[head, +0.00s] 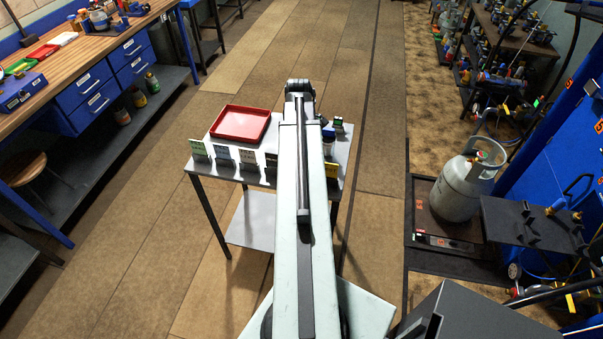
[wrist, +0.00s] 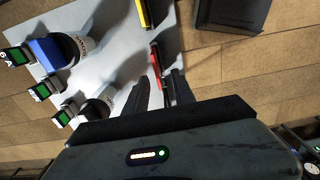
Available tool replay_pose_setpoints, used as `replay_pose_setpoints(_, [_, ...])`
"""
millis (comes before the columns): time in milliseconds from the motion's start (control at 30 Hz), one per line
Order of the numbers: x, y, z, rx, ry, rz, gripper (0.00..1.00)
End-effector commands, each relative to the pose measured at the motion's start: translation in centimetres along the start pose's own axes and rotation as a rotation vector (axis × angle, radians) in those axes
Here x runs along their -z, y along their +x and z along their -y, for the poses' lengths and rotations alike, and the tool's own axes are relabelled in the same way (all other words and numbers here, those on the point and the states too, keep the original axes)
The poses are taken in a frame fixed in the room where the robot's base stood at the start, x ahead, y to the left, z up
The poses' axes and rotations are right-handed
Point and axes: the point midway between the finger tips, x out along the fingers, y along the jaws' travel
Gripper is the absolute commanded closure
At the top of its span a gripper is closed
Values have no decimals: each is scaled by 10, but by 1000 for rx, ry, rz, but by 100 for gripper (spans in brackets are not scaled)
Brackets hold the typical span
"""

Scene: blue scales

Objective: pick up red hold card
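The red hold card (wrist: 156,54) shows edge-on in the wrist view as a thin red strip with a dark side, standing on the grey table top. My gripper (wrist: 161,76) is open, with its two dark fingers apart. The near end of the red card reaches into the gap between them, closer to the right finger. I cannot tell whether it touches that finger. In the head view my arm covers the spot, and neither the red card nor my fingers can be made out.
A yellow card (wrist: 144,14) stands just beyond the red one. White containers, one with a blue top (wrist: 47,49), and small green-screened devices (wrist: 41,91) stand at left in the wrist view. In the head view, a red tray (head: 241,124) and several cards (head: 223,155) share the small table.

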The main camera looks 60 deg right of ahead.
Motion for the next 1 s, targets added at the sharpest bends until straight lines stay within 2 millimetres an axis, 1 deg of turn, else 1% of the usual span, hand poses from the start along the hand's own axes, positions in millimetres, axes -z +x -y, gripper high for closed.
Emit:
replay_pose_setpoints(67, [0, 1, 0, 0, 0, 0, 69])
replay_pose_setpoints(167, [-1, 10, -1, 0, 1, 0, 69])
replay_pose_setpoints(333, [-6, 40, -5, 0, 1, 0, 69])
replay_pose_setpoints(433, [-6, 53, -5, 0, 0, 0, 69])
replay_pose_setpoints(500, [-6, 55, -5, 0, 1, 0, 69])
replay_pose_setpoints(667, [-6, 51, -5, 0, 1, 0, 69])
replay_pose_setpoints(700, [-6, 51, -5, 0, 2, 0, 72])
replay_pose_setpoints(767, [-6, 51, -5, 0, 2, 0, 89])
replay_pose_setpoints(800, [-6, 51, -5, 0, 2, 0, 100])
replay_pose_setpoints(1000, [-6, 51, -5, 0, 2, 0, 100])
